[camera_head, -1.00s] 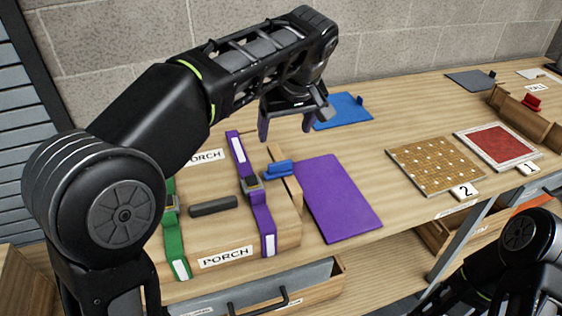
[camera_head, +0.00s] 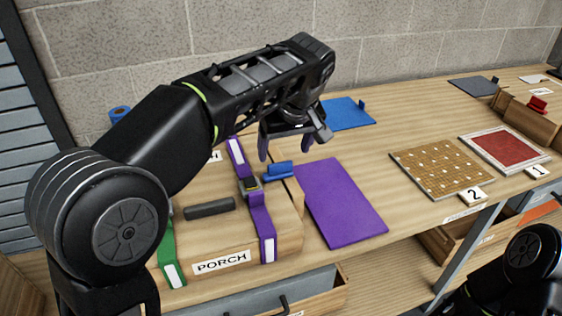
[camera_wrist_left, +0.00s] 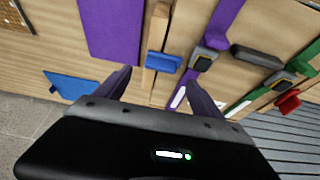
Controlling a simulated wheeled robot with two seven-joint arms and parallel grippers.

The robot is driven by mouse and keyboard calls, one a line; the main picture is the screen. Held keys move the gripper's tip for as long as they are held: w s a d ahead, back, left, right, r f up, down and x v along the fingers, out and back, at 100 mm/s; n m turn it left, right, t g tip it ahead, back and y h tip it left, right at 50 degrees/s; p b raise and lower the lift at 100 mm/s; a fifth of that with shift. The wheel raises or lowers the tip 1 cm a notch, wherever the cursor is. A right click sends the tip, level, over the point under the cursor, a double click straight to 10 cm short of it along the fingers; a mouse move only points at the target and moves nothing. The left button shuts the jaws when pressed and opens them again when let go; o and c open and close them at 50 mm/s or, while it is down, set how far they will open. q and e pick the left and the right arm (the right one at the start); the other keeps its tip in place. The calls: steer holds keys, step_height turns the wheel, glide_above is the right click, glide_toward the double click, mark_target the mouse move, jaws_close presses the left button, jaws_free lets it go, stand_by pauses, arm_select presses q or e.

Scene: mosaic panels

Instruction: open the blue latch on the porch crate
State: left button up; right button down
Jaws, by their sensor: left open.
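The porch crate (camera_head: 215,236) is a wooden box with a PORCH label on its front. A purple strap (camera_head: 262,225) and a green strap (camera_head: 167,250) cross it. The blue latch (camera_head: 278,171) is on its right side, beside the purple strap's buckle; it also shows in the left wrist view (camera_wrist_left: 163,62). My left gripper (camera_head: 287,150) is open and empty, fingers pointing down, just above and behind the blue latch. In the left wrist view the latch appears beyond the gap between the fingers (camera_wrist_left: 159,84), not visibly touched. My right gripper is out of frame.
A purple panel (camera_head: 345,205) lies right of the crate, and a blue panel (camera_head: 347,114) lies behind. A dotted tan panel (camera_head: 438,167) and a red panel (camera_head: 502,147) lie farther right. A red latch (camera_wrist_left: 288,102) shows in the wrist view. My left arm hides part of the crate.

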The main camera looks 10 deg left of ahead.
mark_target(280, 164)
arm_select(q)
steer(key=x, duration=0.6)
steer(key=shift+a+f, duration=0.1)
steer(key=shift+f, duration=0.2)
steer(key=c, duration=1.4)
